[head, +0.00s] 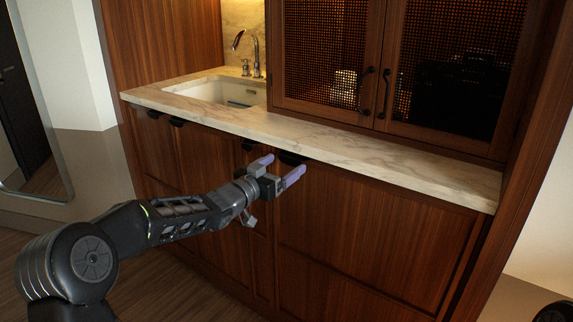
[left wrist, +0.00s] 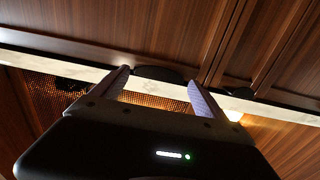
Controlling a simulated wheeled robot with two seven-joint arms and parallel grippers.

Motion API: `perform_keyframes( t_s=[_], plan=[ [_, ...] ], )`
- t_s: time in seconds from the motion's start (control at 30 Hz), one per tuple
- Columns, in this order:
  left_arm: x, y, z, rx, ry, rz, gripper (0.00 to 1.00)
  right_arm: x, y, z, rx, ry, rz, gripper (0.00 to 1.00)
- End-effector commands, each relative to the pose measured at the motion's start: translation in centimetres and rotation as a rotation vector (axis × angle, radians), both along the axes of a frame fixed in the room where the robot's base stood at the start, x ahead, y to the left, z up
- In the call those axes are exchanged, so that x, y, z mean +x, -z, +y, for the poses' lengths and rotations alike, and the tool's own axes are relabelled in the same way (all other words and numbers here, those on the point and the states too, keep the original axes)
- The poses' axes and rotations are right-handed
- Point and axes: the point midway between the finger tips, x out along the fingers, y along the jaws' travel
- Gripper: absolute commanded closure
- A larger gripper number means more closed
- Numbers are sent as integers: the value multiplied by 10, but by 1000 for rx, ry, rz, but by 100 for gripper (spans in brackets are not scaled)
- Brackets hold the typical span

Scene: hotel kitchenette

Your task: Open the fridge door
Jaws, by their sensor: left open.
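No bare fridge shows; the fronts under the counter are wooden panels, and I cannot tell from looks which is the fridge door. A wide wooden door panel (head: 365,230) is at the right, closed. A black cup-shaped handle (head: 291,158) sits at its upper left, just under the counter. My left gripper (head: 284,168) is open in front of this handle. In the left wrist view, a dark handle (left wrist: 160,74) lies beyond and between the two fingers of my gripper (left wrist: 160,86); I cannot tell whether they touch it.
The marble countertop (head: 330,142) overhangs just above the handles. Another black handle (head: 250,145) is close to the left. A sink (head: 215,90) with a tap is at the back left. Mesh-fronted upper cabinets (head: 325,50) stand on the counter. Floor is clear at the left.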

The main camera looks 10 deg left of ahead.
Motion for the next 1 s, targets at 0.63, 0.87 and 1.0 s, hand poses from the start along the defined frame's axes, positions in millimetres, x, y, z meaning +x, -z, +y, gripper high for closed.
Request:
perform_keyframes(
  t_s=[0.63, 0.87, 1.0],
  plan=[
    [21, 0, -8, 0, 0, 0, 28, 0, 0, 0, 0, 0, 0, 64],
    [21, 0, -8, 0, 0, 0, 47, 0, 0, 0, 0, 0, 0, 64],
    [21, 0, -8, 0, 0, 0, 59, 0, 0, 0, 0, 0, 0, 64]
  ],
)
